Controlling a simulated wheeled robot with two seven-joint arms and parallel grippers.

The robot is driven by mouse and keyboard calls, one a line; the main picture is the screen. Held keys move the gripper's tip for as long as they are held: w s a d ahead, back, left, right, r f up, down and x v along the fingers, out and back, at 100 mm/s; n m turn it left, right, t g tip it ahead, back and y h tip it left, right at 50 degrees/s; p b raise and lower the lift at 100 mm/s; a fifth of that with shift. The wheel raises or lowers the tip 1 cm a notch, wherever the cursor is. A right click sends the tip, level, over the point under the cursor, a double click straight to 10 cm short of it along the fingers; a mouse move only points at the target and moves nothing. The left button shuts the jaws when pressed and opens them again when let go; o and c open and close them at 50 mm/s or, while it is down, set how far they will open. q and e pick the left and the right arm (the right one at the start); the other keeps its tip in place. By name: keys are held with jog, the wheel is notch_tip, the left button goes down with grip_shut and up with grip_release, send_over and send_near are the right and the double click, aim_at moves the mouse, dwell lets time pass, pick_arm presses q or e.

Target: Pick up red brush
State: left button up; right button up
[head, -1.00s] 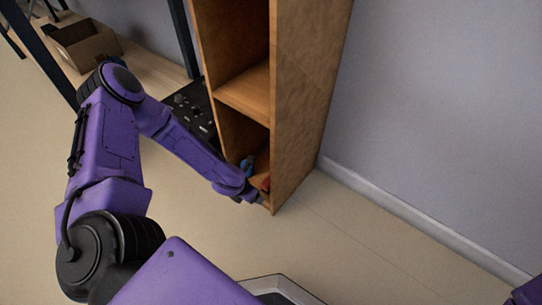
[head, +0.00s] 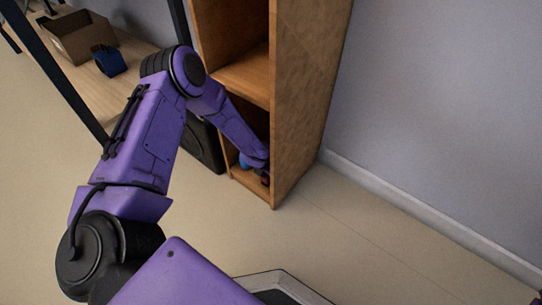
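A small red thing (head: 266,181), probably the red brush, shows as a sliver in the lowest compartment of the wooden shelf (head: 300,110). Most of it is hidden by my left gripper and the shelf's side panel. My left gripper (head: 263,173) is inside that compartment, right at the red thing. It is too small and dark to tell whether its fingers are open or shut, or whether they touch it.
A blue thing (head: 244,160) lies in the same compartment, beside my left wrist. The shelf boards and side panel enclose the arm closely. A cardboard box (head: 80,38) and a dark blue object (head: 110,62) sit on a bench at the back left. Floor in front is clear.

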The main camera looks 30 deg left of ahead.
pick_arm(q)
jog(key=shift+f, duration=0.25)
dwell(0.3)
jog(key=c, duration=1.1)
